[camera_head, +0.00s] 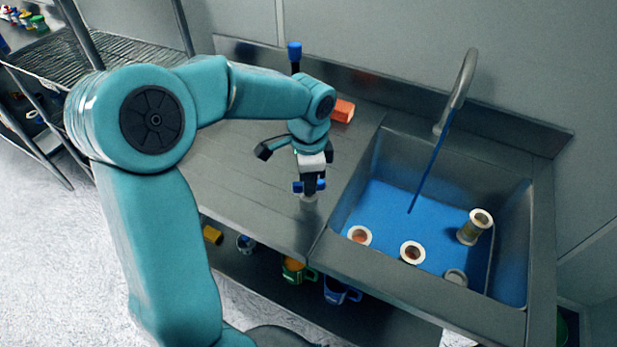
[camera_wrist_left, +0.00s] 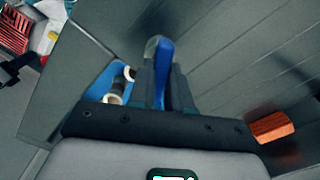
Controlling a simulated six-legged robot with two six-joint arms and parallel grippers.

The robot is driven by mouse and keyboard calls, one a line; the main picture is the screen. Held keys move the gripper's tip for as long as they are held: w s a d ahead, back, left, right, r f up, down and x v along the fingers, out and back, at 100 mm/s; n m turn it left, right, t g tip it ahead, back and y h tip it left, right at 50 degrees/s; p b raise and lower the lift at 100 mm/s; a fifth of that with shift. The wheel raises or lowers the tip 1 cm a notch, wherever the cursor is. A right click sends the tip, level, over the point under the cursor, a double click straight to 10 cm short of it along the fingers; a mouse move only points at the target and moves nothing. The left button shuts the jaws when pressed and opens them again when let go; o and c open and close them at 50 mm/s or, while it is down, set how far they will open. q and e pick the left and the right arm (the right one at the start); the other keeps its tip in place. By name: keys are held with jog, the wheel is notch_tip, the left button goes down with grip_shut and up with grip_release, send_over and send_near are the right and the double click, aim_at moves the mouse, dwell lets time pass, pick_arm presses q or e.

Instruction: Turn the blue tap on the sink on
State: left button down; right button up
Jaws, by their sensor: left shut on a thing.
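My left gripper (camera_head: 310,180) reaches down to the counter just left of the sink, fingers pointing down. It is shut on a blue handle, the blue tap (camera_head: 297,187), which shows on both sides of the fingers above a small grey base. In the left wrist view the blue tap (camera_wrist_left: 164,60) stands between the fingers. The sink (camera_head: 480,165) holds blue water, and a thin blue stream (camera_head: 430,172) runs from the curved grey spout (camera_head: 466,72) into it. My right gripper is not in view.
Several cups stand in the sink, including one tilted at right (camera_head: 474,227). An orange block (camera_head: 343,110) lies on the counter behind my wrist. A blue-topped dark post (camera_head: 294,52) rises at the back. Mugs (camera_head: 340,291) sit on the shelf below. The counter left of the gripper is clear.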

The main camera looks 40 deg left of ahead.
pick_arm(q)
jog(key=shift+w+r, duration=0.1)
jog(key=c, duration=1.1)
grip_release()
jog(key=shift+o, duration=0.2)
notch_tip(320, 180, up, 16)
jog(key=p, duration=0.1)
jog(key=shift+r, duration=0.15)
